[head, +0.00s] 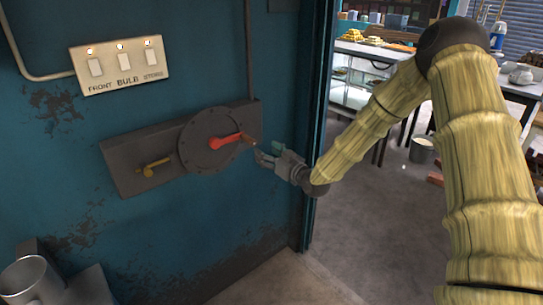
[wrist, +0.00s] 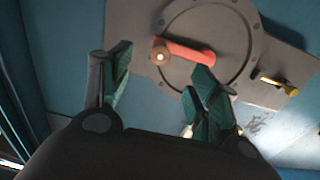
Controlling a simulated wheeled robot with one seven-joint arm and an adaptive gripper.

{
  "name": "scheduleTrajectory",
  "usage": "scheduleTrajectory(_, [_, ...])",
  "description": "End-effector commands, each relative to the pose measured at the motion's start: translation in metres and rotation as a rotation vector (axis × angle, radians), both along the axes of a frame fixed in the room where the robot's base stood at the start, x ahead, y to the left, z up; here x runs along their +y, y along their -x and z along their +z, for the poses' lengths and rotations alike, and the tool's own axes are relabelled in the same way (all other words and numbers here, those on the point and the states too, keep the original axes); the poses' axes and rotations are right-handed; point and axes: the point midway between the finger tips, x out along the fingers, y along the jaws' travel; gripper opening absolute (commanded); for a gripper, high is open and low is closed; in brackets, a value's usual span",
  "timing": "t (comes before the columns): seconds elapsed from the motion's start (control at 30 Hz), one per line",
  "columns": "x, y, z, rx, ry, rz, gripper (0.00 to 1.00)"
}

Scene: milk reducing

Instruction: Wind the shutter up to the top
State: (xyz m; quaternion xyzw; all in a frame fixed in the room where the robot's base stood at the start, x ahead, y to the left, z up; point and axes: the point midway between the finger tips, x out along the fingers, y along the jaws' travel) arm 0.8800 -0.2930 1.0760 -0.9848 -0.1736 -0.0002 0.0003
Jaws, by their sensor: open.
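A red crank (head: 226,141) is mounted on a round grey disc (head: 200,157) on a wall plate. It points right and slightly up in the head view, with a pale brown knob (head: 248,140) at its outer end. My gripper (head: 266,152) is open just right of the knob. In the wrist view, the red crank arm (wrist: 190,52) runs right from the knob (wrist: 160,56). The knob appears between and beyond the open fingertips (wrist: 158,70); I cannot tell whether they touch it. A slatted blue shutter (head: 525,32) shows at the far upper right; its lower edge is unclear.
A small brass lever (head: 157,166) sits on the same plate (head: 122,166), left of the disc. A panel with several switches (head: 120,64) is above. A metal mug (head: 32,280) stands lower left. The door-frame edge (head: 318,130) is close to my wrist.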

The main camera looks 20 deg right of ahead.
Motion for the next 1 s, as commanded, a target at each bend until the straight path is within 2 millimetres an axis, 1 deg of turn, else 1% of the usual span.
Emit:
scheduleTrajectory(0.2, [0.007,-0.019,0.000,-0.002,0.002,0.000,0.61])
scheduleTrajectory(1.0, [0.031,-0.087,-0.002,0.000,0.001,-0.001,0.61])
